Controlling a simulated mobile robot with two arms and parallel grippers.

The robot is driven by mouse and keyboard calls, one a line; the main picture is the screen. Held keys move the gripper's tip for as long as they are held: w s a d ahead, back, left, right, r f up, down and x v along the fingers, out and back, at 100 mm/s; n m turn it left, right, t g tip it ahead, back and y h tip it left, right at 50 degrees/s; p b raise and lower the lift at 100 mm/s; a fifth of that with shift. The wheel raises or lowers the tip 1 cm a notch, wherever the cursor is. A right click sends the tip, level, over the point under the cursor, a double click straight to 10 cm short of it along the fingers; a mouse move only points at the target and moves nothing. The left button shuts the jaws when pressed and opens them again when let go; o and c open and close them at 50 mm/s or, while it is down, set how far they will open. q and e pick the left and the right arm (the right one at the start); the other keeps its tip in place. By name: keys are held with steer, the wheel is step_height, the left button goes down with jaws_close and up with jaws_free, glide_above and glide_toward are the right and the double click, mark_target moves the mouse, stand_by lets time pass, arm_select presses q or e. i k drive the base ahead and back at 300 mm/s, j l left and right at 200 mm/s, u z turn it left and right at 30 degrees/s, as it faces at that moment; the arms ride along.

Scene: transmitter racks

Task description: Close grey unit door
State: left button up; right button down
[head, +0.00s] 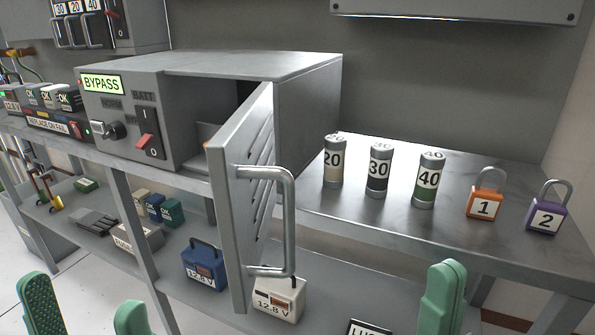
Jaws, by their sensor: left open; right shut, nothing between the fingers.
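The grey unit (305,90) stands on the upper shelf. Its louvred grey door (255,160) stands wide open, swung out toward me over the shelf edge. The door's far edge is at the unit's right front corner. A metal bar handle (289,215) sticks out to the right from the door's outer face. The compartment behind is partly hidden by the door. My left gripper (84,310) is open and empty at the bottom left, its green fingers apart. My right gripper (443,290) is shut and empty at the bottom right, to the right of the door and apart from it.
Numbered cylinders (379,170), an orange padlock (484,207) and a purple padlock (545,218) stand on the shelf right of the unit. A blue battery (205,270) and a white battery (280,300) sit on the lower shelf near the door's bottom.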

mark_target(244, 174)
steer(key=k+j+z, duration=0.25)
steer(key=k+j, duration=0.25)
steer(key=j, duration=0.25)
steer(key=k+j+z, duration=0.2)
steer(key=k+j, duration=0.35)
steer(key=j, duration=0.15)
